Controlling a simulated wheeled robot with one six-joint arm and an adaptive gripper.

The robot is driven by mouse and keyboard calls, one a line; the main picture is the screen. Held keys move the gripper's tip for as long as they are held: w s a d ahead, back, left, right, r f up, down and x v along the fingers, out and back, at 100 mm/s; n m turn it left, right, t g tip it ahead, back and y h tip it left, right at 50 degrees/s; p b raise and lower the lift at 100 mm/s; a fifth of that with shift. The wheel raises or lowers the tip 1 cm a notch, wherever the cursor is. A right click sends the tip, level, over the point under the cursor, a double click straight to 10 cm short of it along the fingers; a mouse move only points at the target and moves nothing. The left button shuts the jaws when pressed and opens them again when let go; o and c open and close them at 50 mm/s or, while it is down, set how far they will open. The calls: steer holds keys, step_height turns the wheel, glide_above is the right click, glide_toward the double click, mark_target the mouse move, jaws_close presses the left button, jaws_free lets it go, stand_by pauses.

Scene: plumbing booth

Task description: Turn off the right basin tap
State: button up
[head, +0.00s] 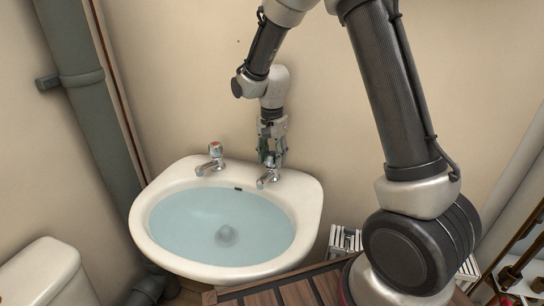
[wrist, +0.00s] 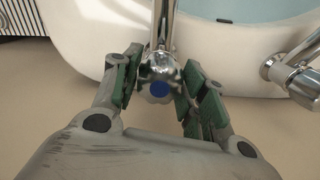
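The right basin tap (head: 268,179) is chrome and stands at the back right of the white basin (head: 143,232). In the wrist view its handle, with a blue cap (wrist: 159,89), lies between the green-padded fingers of my gripper (wrist: 161,82). The fingers flank the handle, with a slight gap showing at the left finger; contact on the right is hard to tell. In the head view my gripper (head: 271,155) points down at this tap and hides its top. I see no water stream; the spout's mouth is hidden.
The left tap (head: 213,159) has a red cap and also shows at the right of the wrist view (wrist: 294,72). Bluish water (head: 205,225) fills the basin. A wall rises close behind. A wooden slatted surface (head: 290,290) and a white ribbed object (head: 342,240) are at the right.

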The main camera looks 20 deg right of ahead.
mark_target(272, 153)
steer(key=o, duration=0.4)
steer(key=shift+c, duration=0.2)
step_height(272, 153, up, 12)
stand_by(0.5)
